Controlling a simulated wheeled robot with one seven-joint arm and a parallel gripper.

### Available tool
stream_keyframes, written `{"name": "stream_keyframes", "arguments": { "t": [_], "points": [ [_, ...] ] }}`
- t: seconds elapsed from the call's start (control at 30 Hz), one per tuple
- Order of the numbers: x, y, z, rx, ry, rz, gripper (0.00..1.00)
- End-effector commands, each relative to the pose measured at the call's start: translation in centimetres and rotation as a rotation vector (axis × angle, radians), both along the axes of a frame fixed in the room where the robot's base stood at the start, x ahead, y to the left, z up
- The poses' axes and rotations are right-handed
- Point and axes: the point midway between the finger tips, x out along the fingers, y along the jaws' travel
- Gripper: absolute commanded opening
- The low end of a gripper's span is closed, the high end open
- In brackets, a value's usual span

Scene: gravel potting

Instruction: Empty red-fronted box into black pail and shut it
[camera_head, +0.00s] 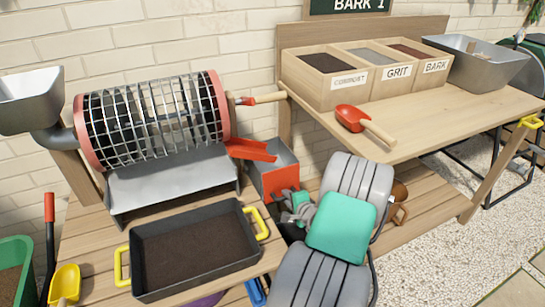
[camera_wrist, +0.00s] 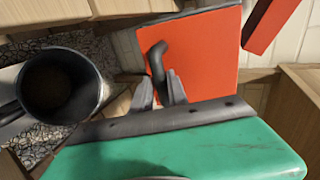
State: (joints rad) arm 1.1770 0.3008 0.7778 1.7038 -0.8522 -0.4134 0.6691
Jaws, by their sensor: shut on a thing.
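The red-fronted box (camera_head: 281,181) sits below the end of the sieve drum, with grey walls and an open top. Its flat red front (camera_wrist: 205,55) fills the upper middle of the wrist view and carries a curved black handle (camera_wrist: 156,60). My gripper (camera_head: 300,203) is at this front. Its grey fingers (camera_wrist: 160,92) are shut on the lower part of the handle. A round, dark-mouthed pail (camera_wrist: 62,85) stands to the left in the wrist view. Its inside is too dark to read. My arm hides much of the area below the box in the head view.
A red chute (camera_head: 250,150) slopes to the box from the drum sieve (camera_head: 150,120). A black tray of dark soil with yellow handles (camera_head: 262,222) lies in front. A red scoop (camera_head: 350,117) lies on the right bench by the labelled bins (camera_head: 345,95). A brown pot (camera_head: 399,193) stands beside my arm.

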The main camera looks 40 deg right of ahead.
Motion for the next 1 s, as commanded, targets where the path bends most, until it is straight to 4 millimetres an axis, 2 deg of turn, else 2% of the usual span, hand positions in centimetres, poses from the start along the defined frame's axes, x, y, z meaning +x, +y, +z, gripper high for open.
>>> {"name": "stream_keyframes", "arguments": {
  "t": [0.03,0.5,0.53,0.9,1.0],
  "points": [
    [-0.35,1.23,-1.77,0.031,0.024,0.009,0.0],
    [0.21,0.92,-2.28,0.031,0.026,0.006,0.0],
    [0.13,0.9,-2.13,0.031,0.026,0.004,0.22],
    [0.19,0.48,-1.57,0.023,0.018,0.001,0.53],
    [0.22,0.36,-1.39,0.02,0.016,0.0,0.55]
  ]
}}
